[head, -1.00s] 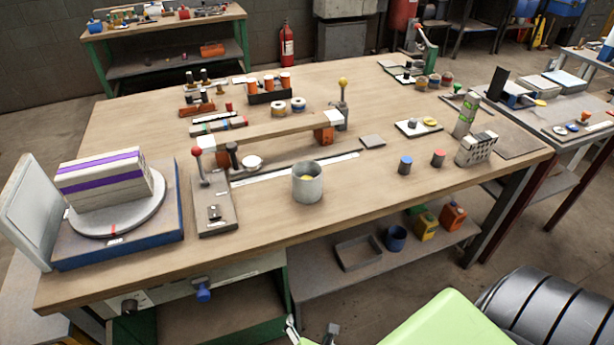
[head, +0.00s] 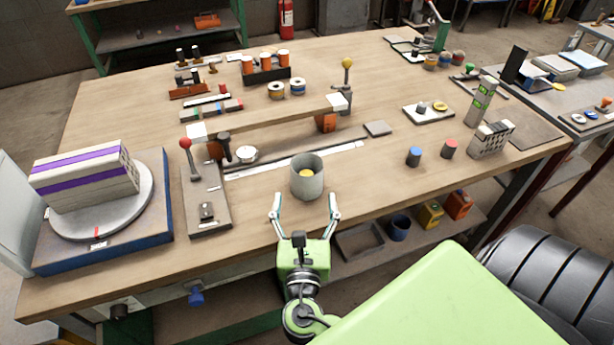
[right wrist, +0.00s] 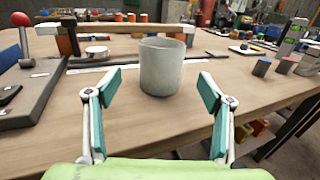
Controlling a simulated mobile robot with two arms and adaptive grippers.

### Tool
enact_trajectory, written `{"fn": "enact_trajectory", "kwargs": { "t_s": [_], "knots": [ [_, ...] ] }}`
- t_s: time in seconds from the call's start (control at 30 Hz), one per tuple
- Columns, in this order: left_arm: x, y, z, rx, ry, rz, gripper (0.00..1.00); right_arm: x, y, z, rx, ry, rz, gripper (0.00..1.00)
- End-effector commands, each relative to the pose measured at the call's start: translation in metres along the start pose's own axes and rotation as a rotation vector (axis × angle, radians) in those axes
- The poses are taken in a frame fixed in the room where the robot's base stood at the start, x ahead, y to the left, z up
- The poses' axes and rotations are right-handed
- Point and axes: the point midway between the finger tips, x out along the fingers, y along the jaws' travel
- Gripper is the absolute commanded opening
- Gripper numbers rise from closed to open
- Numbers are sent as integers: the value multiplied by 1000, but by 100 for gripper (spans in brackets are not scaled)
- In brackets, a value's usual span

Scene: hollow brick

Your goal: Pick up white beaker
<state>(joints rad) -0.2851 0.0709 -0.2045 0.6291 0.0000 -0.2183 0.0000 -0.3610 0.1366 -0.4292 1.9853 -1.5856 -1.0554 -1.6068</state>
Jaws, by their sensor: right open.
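The white beaker (head: 307,182) looks light grey and stands upright near the front edge of the wooden workbench. Something yellow shows inside it in the head view. My right gripper (head: 305,205) is open and empty just in front of the beaker, with a finger toward each side. In the right wrist view the beaker (right wrist: 161,68) stands ahead, centred beyond the gap between the open fingertips (right wrist: 158,80). The fingers appear apart from it. My left gripper is not in view.
Left of the beaker is a lever base (head: 207,203) with a red-knobbed lever. Behind it runs a raised wooden bar (head: 270,120). Blue (head: 414,157) and red (head: 449,149) cylinders stand to the right. A turntable with a striped block (head: 88,178) is far left. Bare bench surrounds the beaker's front.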

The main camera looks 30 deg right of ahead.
Motion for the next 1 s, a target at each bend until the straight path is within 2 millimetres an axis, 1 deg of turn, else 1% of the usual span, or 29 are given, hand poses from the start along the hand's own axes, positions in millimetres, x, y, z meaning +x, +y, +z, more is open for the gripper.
{"fn": "enact_trajectory", "kwargs": {
  "t_s": [0.03,0.1,0.2,0.3,0.37,0.47,0.6,0.7,0.83,1.0],
  "knots": [
    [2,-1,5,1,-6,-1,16,12,0,0,0,-4,-1,74],
    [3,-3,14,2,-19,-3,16,24,0,0,1,-4,-1,74],
    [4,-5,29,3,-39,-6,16,39,0,-1,-1,-2,0,74],
    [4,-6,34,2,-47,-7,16,46,0,0,0,0,0,74],
    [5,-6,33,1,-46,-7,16,49,0,-1,1,1,0,74],
    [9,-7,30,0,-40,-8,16,59,-1,-1,1,-3,0,74],
    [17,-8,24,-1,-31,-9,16,81,-4,0,1,-4,-1,74],
    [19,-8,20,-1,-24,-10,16,94,-3,-1,0,-1,0,74],
    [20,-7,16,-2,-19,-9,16,100,-3,0,0,1,1,74],
    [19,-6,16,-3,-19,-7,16,100,-3,0,0,2,1,74]
  ]
}}
